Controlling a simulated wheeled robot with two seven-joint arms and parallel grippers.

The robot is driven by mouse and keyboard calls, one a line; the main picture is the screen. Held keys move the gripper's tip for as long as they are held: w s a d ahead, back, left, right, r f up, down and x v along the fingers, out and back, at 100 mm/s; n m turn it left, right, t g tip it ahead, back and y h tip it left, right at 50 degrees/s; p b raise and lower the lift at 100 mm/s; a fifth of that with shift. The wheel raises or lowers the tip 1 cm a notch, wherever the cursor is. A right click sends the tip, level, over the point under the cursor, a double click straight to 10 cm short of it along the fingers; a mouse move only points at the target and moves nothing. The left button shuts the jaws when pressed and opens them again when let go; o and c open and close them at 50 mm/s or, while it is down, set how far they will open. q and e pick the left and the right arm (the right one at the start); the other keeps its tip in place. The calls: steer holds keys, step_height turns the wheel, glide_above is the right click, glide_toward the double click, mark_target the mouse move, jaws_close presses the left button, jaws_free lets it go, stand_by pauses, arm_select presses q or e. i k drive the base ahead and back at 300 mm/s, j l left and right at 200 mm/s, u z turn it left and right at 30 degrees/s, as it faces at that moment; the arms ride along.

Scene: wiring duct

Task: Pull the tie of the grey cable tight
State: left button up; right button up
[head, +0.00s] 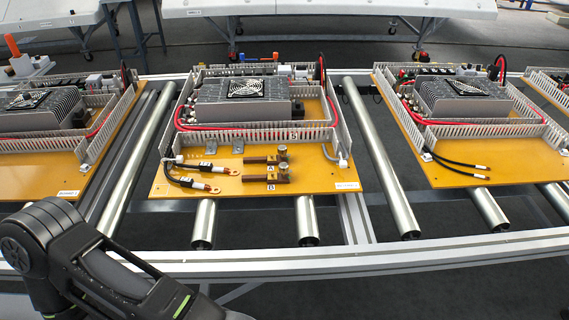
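The middle yellow board (225,188) lies on the roller conveyor. A short grey cable (344,146) runs down the outside of the duct wall at this board's right side and bends at the front corner. My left arm comes in at the lower left, in front of the conveyor and well apart from the cable. Its gripper is not visible. My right arm and gripper are out of view.
Two black cables with ring lugs (205,187) and two brown terminal blocks (264,180) lie at the board's front. A finned unit with a fan (245,88) and red cables (250,126) sit inside the slotted duct (258,134). Similar boards stand left and right (455,176). The front rail (370,258) is clear.

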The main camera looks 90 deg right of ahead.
mark_target(343, 164)
steer(key=z, duration=3.7)
steer(key=k+j, duration=0.1)
steer(key=j, duration=0.25)
steer(key=k+j, duration=0.15)
steer(key=j, duration=0.15)
